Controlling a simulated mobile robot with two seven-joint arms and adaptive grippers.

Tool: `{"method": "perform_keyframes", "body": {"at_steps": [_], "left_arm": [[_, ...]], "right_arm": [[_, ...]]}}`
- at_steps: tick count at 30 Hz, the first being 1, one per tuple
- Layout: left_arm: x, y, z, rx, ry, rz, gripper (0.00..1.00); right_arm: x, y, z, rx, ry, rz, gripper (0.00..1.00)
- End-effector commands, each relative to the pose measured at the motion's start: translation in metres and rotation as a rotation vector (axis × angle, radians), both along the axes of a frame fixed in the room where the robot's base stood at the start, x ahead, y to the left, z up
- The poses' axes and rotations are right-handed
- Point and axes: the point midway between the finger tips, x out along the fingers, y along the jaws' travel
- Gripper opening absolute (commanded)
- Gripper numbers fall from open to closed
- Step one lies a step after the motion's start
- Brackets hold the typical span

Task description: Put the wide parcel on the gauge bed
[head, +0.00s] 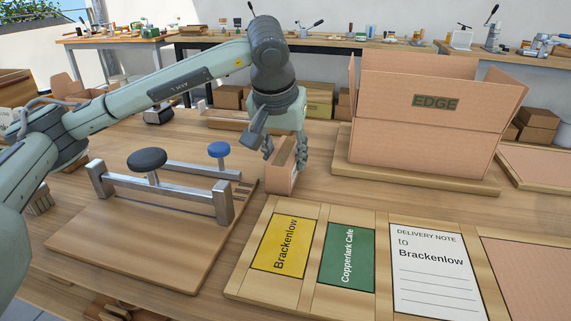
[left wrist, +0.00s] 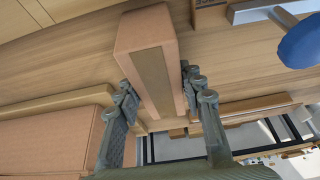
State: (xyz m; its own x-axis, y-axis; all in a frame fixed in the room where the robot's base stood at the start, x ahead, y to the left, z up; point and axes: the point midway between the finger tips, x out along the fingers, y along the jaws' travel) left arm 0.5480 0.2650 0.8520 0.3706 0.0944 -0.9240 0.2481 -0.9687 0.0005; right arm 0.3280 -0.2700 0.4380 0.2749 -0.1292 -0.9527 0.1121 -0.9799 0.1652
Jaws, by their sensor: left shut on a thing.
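A small brown parcel (head: 280,180) with a darker tape strip is between the fingers of my left gripper (head: 287,150), which is shut on it. The parcel also fills the middle of the left wrist view (left wrist: 147,45), with fingers on both sides. It is over the table between the gauge and the large carton; I cannot tell whether it touches the table. The gauge bed (head: 150,258) is a wooden board at left with metal rails, a black knob (head: 147,159) and a blue knob (head: 219,149). The bed carries no parcel. My right gripper is out of view.
A large open carton marked EDGE (head: 425,115) stands on a wooden base at right. A wooden tray (head: 235,284) in front holds a yellow Brackenlow card, a green Copperlark Cafe card and a delivery note (head: 435,270) to Brackenlow. Cluttered benches stand behind.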

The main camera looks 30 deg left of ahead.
Motion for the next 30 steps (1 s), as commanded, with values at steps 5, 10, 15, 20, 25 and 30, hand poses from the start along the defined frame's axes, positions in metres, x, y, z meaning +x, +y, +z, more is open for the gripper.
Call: {"method": "perform_keyframes", "body": {"at_steps": [5, 10, 15, 20, 25, 30], "left_arm": [[0.000, 0.000, 0.000, 0.000, -0.001, 0.000, 0.01], [0.000, 0.000, 0.001, 0.000, 0.000, 0.000, 0.01], [0.000, 0.000, 0.009, 0.000, -0.001, 0.000, 0.01], [0.001, 0.000, 0.032, -0.001, -0.006, 0.001, 0.01], [-0.016, 0.019, 0.059, 0.002, -0.004, 0.006, 0.01], [-0.041, 0.044, 0.080, 0.001, -0.004, 0.004, 0.01]], "right_arm": [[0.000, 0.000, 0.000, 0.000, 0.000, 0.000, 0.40], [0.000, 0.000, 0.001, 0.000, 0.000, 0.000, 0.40], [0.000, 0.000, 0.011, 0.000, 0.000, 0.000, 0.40], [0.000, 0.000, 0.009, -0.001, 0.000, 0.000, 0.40], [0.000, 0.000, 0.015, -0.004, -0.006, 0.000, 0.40], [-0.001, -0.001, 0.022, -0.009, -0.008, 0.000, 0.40]]}}
